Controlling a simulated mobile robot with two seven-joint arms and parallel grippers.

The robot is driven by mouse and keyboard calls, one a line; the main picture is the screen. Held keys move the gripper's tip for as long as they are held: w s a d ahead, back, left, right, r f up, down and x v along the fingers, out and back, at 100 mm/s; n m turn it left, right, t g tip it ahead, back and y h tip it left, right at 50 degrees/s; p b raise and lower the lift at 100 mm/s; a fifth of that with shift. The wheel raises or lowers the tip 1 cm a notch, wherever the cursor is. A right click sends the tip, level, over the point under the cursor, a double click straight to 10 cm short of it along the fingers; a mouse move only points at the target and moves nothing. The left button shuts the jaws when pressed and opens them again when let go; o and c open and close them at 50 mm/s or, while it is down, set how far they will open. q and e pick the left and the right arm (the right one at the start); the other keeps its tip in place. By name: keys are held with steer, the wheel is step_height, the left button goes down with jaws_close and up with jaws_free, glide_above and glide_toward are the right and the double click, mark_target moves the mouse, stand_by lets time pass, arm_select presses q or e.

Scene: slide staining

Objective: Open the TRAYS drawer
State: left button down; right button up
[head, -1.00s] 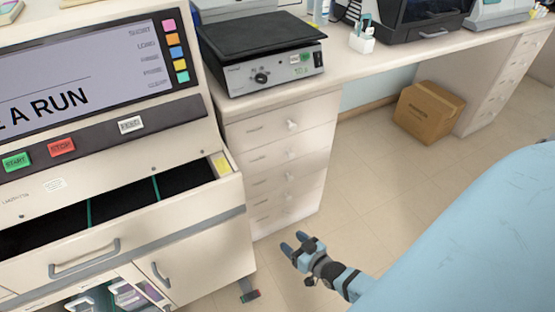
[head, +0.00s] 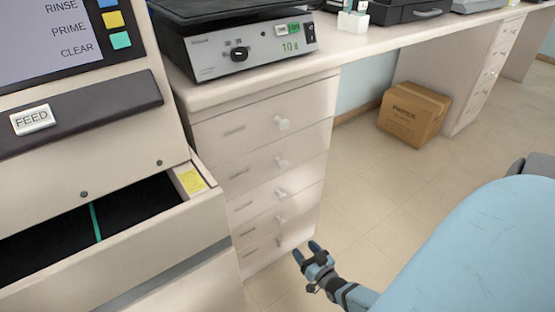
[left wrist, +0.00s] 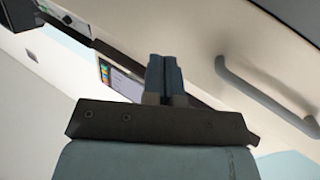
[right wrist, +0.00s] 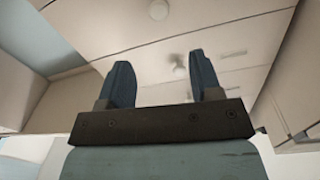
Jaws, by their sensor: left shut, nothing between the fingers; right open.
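My right gripper (head: 306,251) is open and empty, low, near the column's bottom right edge in the picture. In the right wrist view a round knob (right wrist: 180,68) on a pale front shows between its fingers, apart from them. My left gripper (left wrist: 164,68) is shut and empty; the head view does not show it.
The staining machine at left has an open, dark-lined drawer (head: 205,205) jutting out beside the column. A grey bar handle (left wrist: 262,95) is close to my left gripper. A hot plate (head: 250,55) sits on the bench. A cardboard box (head: 413,115) stands on otherwise clear floor.

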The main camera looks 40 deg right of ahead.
mark_target(283, 225)
steer(key=w+b, duration=0.1)
steer(key=w, duration=0.3)
steer(key=w+d+b, duration=0.1)
steer(key=w+b, duration=0.1)
steer(key=w, duration=0.2)
steer(key=w+d+b, duration=0.1)
steer(key=w+b, duration=0.1)
steer(key=w, duration=0.2)
steer(key=shift+w+f, duration=0.3)
steer(key=shift+f, duration=0.1)
steer(key=shift+w+r, duration=0.1)
steer(key=shift+w, duration=0.45)
arm_select(q)
steer(key=w+m, duration=0.1)
steer(key=a+m+t, duration=0.1)
steer(key=w+m+h, duration=0.1)
steer(key=shift+w+a+m+t, duration=0.2)
steer(key=shift+w+m+t, duration=0.1)
steer(key=shift+t, duration=0.1)
